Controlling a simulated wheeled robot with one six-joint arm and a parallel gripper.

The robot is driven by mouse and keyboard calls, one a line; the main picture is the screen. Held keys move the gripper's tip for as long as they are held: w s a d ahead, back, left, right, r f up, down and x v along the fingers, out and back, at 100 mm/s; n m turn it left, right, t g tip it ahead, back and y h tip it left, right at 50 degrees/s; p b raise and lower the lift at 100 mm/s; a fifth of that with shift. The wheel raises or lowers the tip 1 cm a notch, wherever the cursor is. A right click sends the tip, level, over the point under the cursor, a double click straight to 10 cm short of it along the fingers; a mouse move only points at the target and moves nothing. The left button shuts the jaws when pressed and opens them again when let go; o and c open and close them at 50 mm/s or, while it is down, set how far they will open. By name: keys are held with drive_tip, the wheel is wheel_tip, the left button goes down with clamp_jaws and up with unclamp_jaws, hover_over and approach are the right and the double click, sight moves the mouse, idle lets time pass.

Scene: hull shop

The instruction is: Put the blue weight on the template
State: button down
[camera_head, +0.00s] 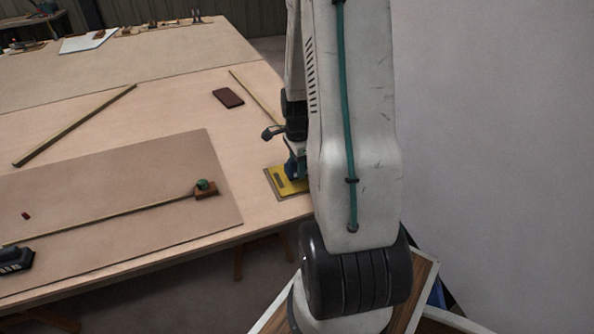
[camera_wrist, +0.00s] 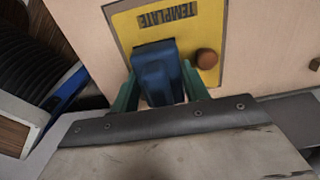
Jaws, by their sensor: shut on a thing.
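The yellow template (camera_wrist: 133,24), marked TEMPLATE, lies on the table near its right edge. It also shows in the head view (camera_head: 291,186), partly hidden by my arm. My gripper (camera_wrist: 160,88) is shut on the blue weight (camera_wrist: 158,72), with one green finger on each side of it. In the wrist view the weight overlaps the template's near part. In the head view the blue weight (camera_head: 292,168) appears at the template's far side. I cannot tell whether its underside touches the template. A round brown knob (camera_wrist: 207,58) stands on the template beside the weight.
A large brown sheet (camera_head: 110,190) covers the table's near part, with a long strip and a green-topped block (camera_head: 204,187) on it. A dark red block (camera_head: 228,97) and wooden strips (camera_head: 75,125) lie farther back. The table edge is close to the template.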

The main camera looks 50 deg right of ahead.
drive_tip(key=shift+s+a+f, duration=0.1)
drive_tip(key=shift+f, duration=1.25)
drive_tip(key=c, duration=0.7)
unclamp_jaws()
drive_tip(key=shift+f, duration=0.15)
